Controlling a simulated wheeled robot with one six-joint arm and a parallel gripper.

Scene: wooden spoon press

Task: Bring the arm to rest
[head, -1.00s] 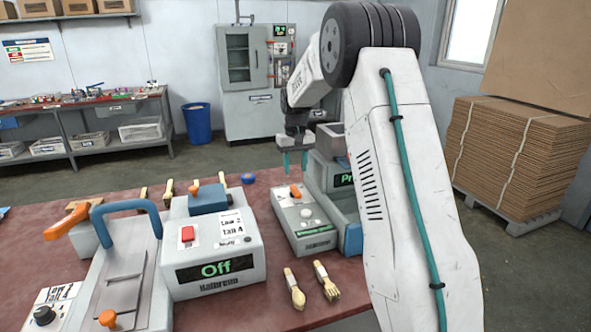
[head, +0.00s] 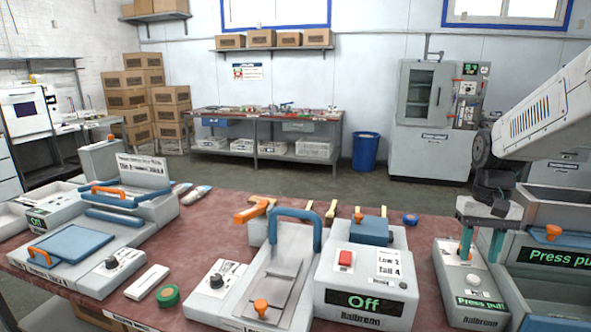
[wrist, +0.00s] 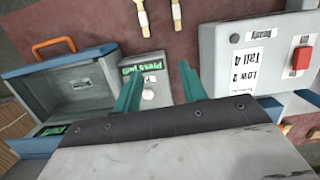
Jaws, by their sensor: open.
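My gripper (head: 481,245) is at the right side of the head view, above the small grey control box (head: 464,285). Its two teal fingers point down and stand apart with nothing between them. In the wrist view my gripper (wrist: 160,85) also shows open and empty, with the control box (wrist: 150,88) below and between the fingers. The press (head: 556,258), with a green "Press pu..." display, stands just right of my gripper. My arm reaches in from the right edge; part of it is cut off.
A grey machine (head: 366,280) reading "Off" stands left of the control box, beside a blue-handled unit (head: 280,275). A blue-plated device (head: 75,246) is at the left. Wooden spoons (wrist: 143,18) lie on the red table (head: 215,235). A blue bin (head: 366,151) stands behind.

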